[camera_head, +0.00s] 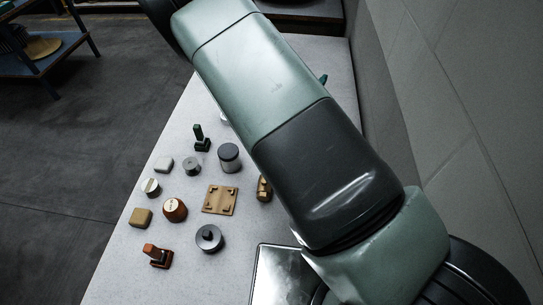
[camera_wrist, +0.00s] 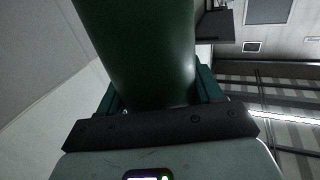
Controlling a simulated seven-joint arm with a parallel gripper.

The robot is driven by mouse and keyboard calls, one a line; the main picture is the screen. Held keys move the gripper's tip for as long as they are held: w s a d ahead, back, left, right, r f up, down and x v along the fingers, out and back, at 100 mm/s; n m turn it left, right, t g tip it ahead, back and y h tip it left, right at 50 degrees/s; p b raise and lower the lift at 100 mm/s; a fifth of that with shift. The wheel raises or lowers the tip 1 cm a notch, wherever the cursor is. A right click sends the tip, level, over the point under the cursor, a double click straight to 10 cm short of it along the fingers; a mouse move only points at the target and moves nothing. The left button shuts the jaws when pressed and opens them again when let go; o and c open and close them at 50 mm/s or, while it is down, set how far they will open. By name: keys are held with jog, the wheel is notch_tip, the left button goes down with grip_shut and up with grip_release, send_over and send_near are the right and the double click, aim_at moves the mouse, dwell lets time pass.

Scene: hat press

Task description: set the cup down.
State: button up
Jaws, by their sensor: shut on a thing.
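A large dark green rounded thing, which I take to be the cup (camera_wrist: 142,40), fills the upper middle of the wrist view. My gripper (camera_wrist: 157,90) is shut on it, with a finger against each side. The cup's rim and base are not clear in that view, so I cannot tell its tilt or its height above any surface. In the head view my arm covers the gripper and the cup. A small green tip (camera_head: 323,79) shows past the arm's right edge; I cannot tell what it belongs to.
The pale table (camera_head: 130,258) holds several small objects left of my arm: a grey-lidded canister (camera_head: 229,158), a wooden square plate (camera_head: 220,200), a brown round block (camera_head: 174,210), a dark round lidded piece (camera_head: 209,238) and an orange-brown piece (camera_head: 158,256). A wall stands at right.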

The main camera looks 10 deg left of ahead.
jog(key=s+a, duration=0.8)
jog(key=s, duration=0.3)
notch_tip(320, 180, down, 10)
jog(key=shift+s+a+r, duration=0.2)
jog(key=shift+a+r, duration=0.05)
jog(key=shift+f, duration=0.1)
jog(key=o, duration=1.4)
jog(key=shift+n, duration=0.3)
jog(key=v, duration=0.7)
jog(key=shift+s+a, duration=0.1)
jog(key=shift+s, duration=0.2)
